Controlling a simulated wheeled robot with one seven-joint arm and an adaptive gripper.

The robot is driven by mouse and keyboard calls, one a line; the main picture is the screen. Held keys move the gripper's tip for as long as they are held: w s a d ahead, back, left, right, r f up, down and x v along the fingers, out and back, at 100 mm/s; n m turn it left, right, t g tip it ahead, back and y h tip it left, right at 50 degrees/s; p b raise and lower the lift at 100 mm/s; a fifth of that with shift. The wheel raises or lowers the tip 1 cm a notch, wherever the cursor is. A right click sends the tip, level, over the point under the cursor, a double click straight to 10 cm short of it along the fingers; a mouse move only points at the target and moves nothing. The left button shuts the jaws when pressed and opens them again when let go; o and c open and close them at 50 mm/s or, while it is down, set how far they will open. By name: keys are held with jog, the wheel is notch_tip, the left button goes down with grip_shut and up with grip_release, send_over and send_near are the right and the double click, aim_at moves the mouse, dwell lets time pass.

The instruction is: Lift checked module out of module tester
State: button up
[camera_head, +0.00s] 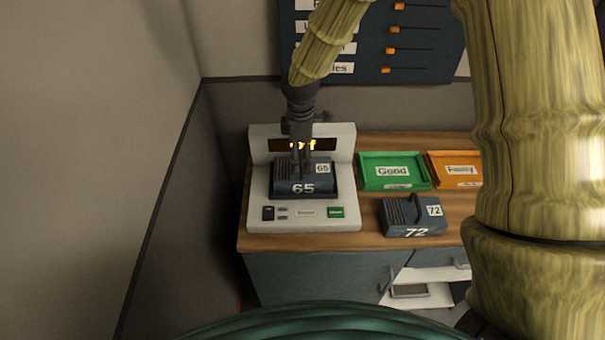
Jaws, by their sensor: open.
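The module tester (259,212) is a pale grey unit at the left end of the wooden counter. A dark blue module marked 65 (318,184) sits in its bay. The tester's dark display (280,145) shows orange characters, partly hidden by my gripper. My gripper (302,172) points down over the module, its fingers open at the module's top. I cannot tell whether the fingers touch it. A green button (335,212) and a dark switch (268,213) are on the tester's front.
A second module marked 72 (412,218) lies on the counter (376,240) right of the tester. Behind it are a green tray labelled Good (394,186) and an orange tray (440,157). A fader panel (425,65) hangs on the back wall. A side wall is close on the left.

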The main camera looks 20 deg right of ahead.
jog(key=shift+f, duration=1.2)
jog(key=shift+d+f+p, duration=0.25)
jog(key=shift+f+p, duration=0.8)
jog(key=shift+d+f+p, duration=0.1)
jog(key=shift+f+p, duration=0.45)
jog(key=shift+f, duration=1.05)
jog(key=c, duration=1.3)
jog(key=shift+c, duration=1.4)
jog(key=shift+w+r, duration=0.1)
jog(key=shift+r, duration=0.1)
